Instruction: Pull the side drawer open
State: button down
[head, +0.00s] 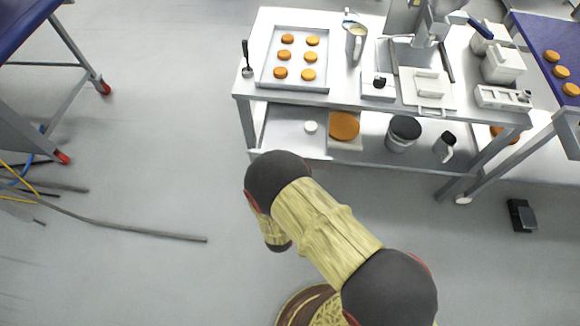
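I cannot pick out a side drawer for certain in the head view. The steel work table (350,99) stands ahead, with an open lower shelf (290,143) under its top. A white unit with a bar-like handle (427,88) sits on the front of the tabletop, but I cannot tell whether it is a drawer.
A tray (262,72) of several orange-brown rounds, a metal jug (356,42) and white boxes (503,65) stand on the table. A blue conveyor (535,45) is at right, another stand at left. Cables (130,229) lie on the left floor; open floor lies before the table.

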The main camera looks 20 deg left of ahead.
jog(key=c, duration=1.9)
grip_release()
jog(key=v, duration=1.2)
